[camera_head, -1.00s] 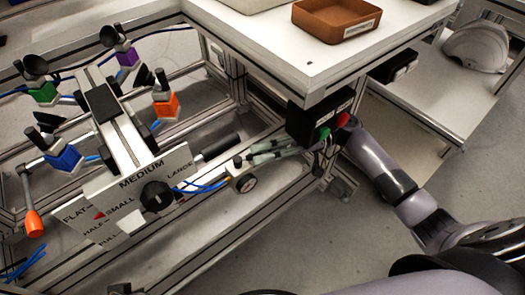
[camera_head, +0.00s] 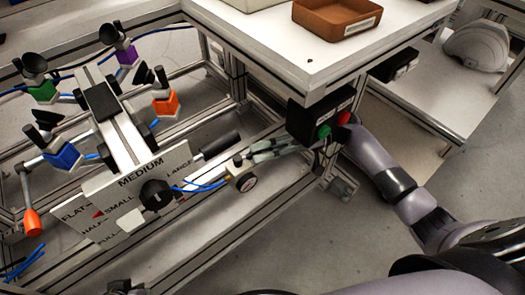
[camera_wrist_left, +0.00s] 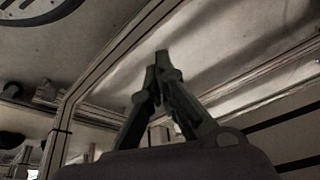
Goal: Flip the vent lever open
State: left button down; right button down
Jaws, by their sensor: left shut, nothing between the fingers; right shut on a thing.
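The vent lever (camera_head: 237,160) is a small pale part beside the round pressure gauge (camera_head: 243,181), at the right end of the vacuum frame in the head view. My right gripper (camera_head: 253,154) reaches in from the right, below the white table's corner. Its grey-green fingers are shut at the lever and partly hide it, so the lever's exact angle is hard to tell. My left gripper (camera_wrist_left: 162,58) shows in the left wrist view, with its fingertips together and nothing between them. It points over the pale floor and metal rails.
The frame carries coloured suction cup holders, a black knob (camera_head: 156,195) on a labelled plate and an orange-handled lever (camera_head: 32,222). A black box with green and red buttons (camera_head: 323,131) hangs close to my right gripper. A brown tray (camera_head: 337,17) stands on the white table (camera_head: 270,45).

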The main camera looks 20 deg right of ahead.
jog(key=shift+w+f+n+g+b, duration=0.1)
jog(key=shift+w+n+g+b, duration=0.25)
jog(key=shift+g+b, duration=0.35)
pick_arm(q)
jog(key=w+t, duration=0.1)
jog(key=w+d+t, duration=0.1)
jog(key=w, duration=0.1)
jog(key=w+t, duration=0.1)
jog(key=w, duration=0.1)
jog(key=shift+w+d+r+h, duration=0.15)
jog(key=shift+d+r+h, duration=0.15)
pick_arm(e)
jog(key=shift+s, duration=0.1)
jog(key=c, duration=1.6)
grip_release()
jog(key=shift+d, duration=0.1)
jog(key=d, duration=0.8)
jog(key=w+d, duration=0.1)
jog(key=d, duration=0.2)
jog(key=shift+d, duration=0.4)
